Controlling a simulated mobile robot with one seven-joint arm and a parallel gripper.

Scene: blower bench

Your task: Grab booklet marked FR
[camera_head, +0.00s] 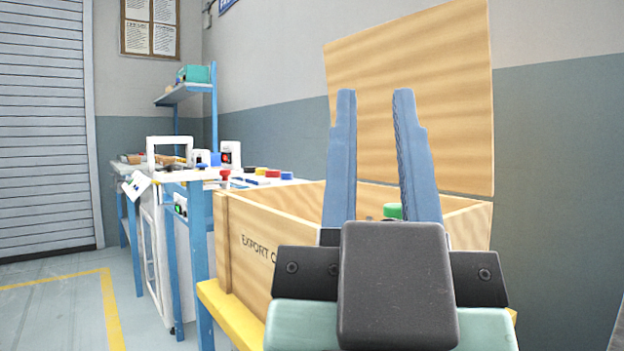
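My gripper (374,105) is in the foreground, with its two blue fingers pointing up and spread apart. It is open, and nothing shows between the fingers. Behind it stands an open wooden box (246,238) with "EXPORT" lettering on its side and a raised wooden lid (440,90). A green item (393,211) shows inside the box between the fingers; the rest of the contents is hidden. No booklet marked FR can be made out in this view.
The box stands on a yellow-edged surface (222,308). To the left, a blue-legged bench (197,255) holds several small items, including a red button (225,174). A shelf (184,92) rises behind. Floor near the shutter (45,130) is clear.

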